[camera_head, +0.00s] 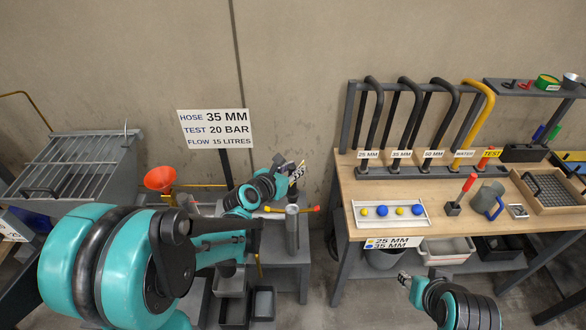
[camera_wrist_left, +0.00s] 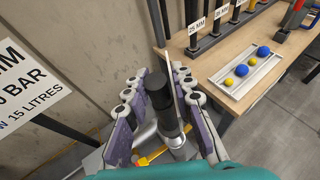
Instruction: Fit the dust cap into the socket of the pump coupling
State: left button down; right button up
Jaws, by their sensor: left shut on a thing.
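My left gripper (camera_head: 292,172) is above a low grey stand, and its fingers are closed around a black cylindrical dust cap (camera_wrist_left: 158,90). The cap's dark lower part points down toward a silver upright tube, which I take as the pump coupling (camera_head: 292,232). The coupling's round top also shows in the left wrist view (camera_wrist_left: 177,141), just past the cap's end. The cap hides part of the socket, so I cannot tell whether they touch. My right gripper (camera_head: 404,278) is low in front of the wooden bench; its fingers are too small to judge.
Yellow handles with red-orange ends (camera_head: 313,209) stick out beside the coupling. An orange funnel (camera_head: 159,179) is left of the stand. A sign (camera_head: 214,129) stands behind. The wooden bench (camera_head: 459,225) at right carries hoses, a tray of balls (camera_head: 391,221) and a jug (camera_head: 487,198).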

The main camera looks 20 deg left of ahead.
aim_at(291, 188)
pick_arm(q)
jog(key=shift+a+f+b, duration=0.1)
jog(key=shift+f+b, duration=0.9)
jog(key=shift+f, duration=0.05)
jog(key=shift+f+b, duration=0.85)
jog(key=shift+f, duration=0.15)
jog(key=shift+f+b, duration=1.9)
jog(key=shift+b, duration=0.1)
jog(key=c, duration=1.2)
grip_release()
jog(key=shift+s, duration=0.1)
